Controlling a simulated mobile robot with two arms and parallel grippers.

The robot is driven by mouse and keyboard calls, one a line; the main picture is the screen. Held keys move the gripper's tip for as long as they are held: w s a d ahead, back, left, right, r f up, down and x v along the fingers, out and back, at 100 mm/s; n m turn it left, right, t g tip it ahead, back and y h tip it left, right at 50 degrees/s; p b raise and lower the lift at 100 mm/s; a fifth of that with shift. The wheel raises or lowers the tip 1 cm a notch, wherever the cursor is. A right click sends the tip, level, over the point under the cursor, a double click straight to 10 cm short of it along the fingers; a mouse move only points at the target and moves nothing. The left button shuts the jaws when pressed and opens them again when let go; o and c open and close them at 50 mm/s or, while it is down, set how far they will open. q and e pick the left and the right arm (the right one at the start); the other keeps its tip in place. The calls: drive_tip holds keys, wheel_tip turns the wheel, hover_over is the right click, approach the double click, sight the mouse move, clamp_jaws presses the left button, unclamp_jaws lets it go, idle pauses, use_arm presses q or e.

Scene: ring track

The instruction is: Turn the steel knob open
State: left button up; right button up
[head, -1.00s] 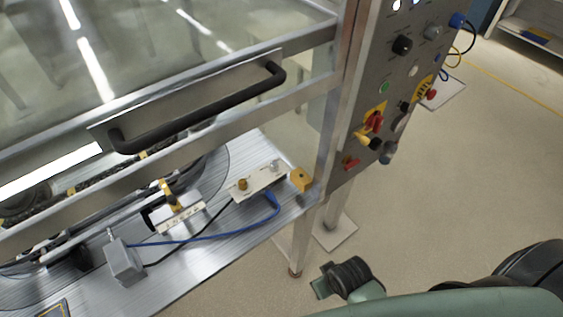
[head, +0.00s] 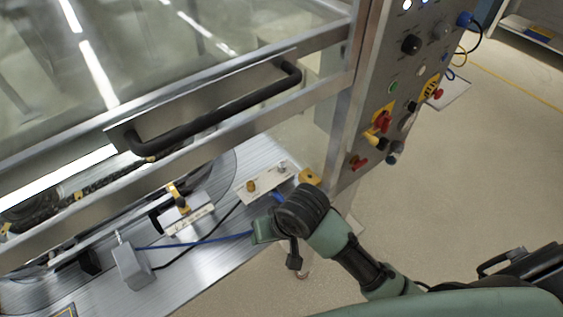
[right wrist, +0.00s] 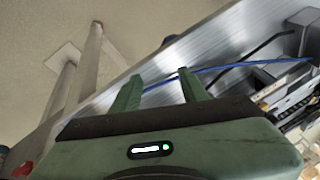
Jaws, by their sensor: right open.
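The steel knob (head: 281,168) sits on a small pale plate (head: 262,180) near the front corner of the metal bench, with a brass knob (head: 251,186) to its left on the same plate. My right gripper (head: 262,231) is just in front of and below the plate, apart from the knob. In the right wrist view its two green fingers (right wrist: 158,80) are spread, with nothing between them but bench and blue cable behind. The steel knob cannot be made out in that view. My left gripper is not in view.
A blue cable (head: 200,241) crosses the bench to a grey box (head: 131,266). A black handle bar (head: 215,117) on the glazed cover is above the bench. A control panel (head: 404,75) with knobs and switches stands to the right. Open floor lies at right.

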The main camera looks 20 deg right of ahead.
drive_tip(key=shift+m+h, duration=0.4)
drive_tip(key=shift+m, duration=0.3)
drive_tip(key=w, duration=0.1)
drive_tip(key=w+a, duration=0.1)
drive_tip(key=w, duration=0.1)
drive_tip(key=w+a+r, duration=0.1)
drive_tip(key=w, duration=0.1)
drive_tip(key=w+m+h, duration=0.1)
drive_tip(key=w, duration=0.2)
wheel_tip(320, 180, up, 5)
drive_tip(key=m+h, duration=0.4)
drive_tip(key=m, duration=0.3)
hover_over(282, 164)
drive_tip(key=s+a, duration=0.2)
drive_tip(key=p+x, duration=0.1)
drive_tip(key=x, duration=0.5)
drive_tip(key=shift+w+f, duration=0.15)
drive_tip(key=shift+f, duration=0.25)
clamp_jaws()
